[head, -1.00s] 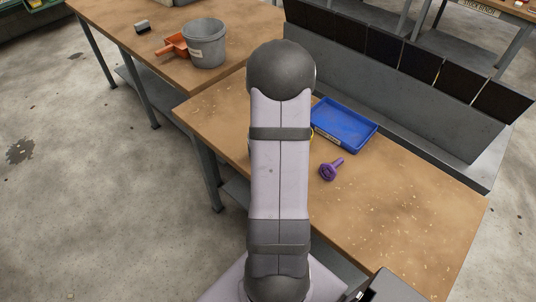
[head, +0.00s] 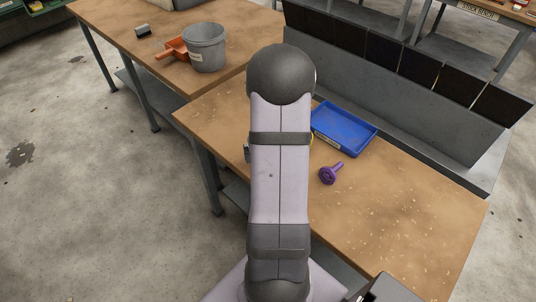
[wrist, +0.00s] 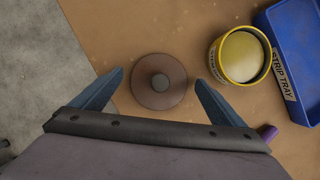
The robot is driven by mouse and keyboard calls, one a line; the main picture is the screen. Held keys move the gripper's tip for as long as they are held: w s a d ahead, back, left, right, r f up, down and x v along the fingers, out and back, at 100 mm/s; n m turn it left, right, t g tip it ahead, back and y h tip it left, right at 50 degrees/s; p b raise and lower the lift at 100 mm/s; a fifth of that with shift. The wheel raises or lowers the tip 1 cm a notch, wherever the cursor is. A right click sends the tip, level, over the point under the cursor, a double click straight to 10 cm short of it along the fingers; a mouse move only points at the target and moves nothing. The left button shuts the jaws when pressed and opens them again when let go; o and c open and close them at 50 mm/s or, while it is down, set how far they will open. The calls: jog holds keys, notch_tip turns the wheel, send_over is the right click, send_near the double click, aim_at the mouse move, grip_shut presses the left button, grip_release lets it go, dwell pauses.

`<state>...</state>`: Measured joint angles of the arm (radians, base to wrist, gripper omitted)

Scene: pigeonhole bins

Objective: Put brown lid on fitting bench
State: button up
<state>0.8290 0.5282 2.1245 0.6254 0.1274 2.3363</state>
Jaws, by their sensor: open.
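The brown lid (wrist: 144,94), round with a darker knob in its middle, lies on the wooden-topped bench (head: 395,215) in the wrist view. My gripper (wrist: 159,77) is open, with its two blue-grey fingers apart, one on each side of the lid. Nothing is held, and whether the fingers are above the lid or level with it is unclear. In the head view my arm hides the lid and gripper. No label on the near benches is readable, so I cannot tell which is the fitting bench.
A yellow tin (wrist: 241,57) stands right of the lid, beside the blue strip tray (head: 344,126). A purple knobbed piece (head: 330,173) lies near the tray. Another bench (head: 110,25) at upper left holds a grey bucket (head: 205,46) and orange scoop (head: 174,48). A labelled stock bench (head: 478,13) is upper right.

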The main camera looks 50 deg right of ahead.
jog(key=p+v, duration=0.5)
jog(key=v, duration=0.6)
jog(key=shift+r+p, duration=0.3)
jog(key=shift+s+a, duration=0.1)
jog(key=shift+a, duration=0.05)
jog(key=w+a+r+n+y, duration=0.2)
jog(key=a+n+y, duration=0.1)
jog(key=a+n, duration=1.55)
jog(key=s+a+r+n+g, duration=0.1)
jog(key=s+a+n, duration=0.3)
jog(key=n, duration=0.8)
jog(key=s+a+r+n+g, duration=0.1)
jog(key=s+a+n, duration=0.3)
jog(key=n, duration=0.9)
jog(key=shift+a+g, duration=0.8)
jog(key=shift+a, duration=0.45)
jog(key=shift+f, duration=0.1)
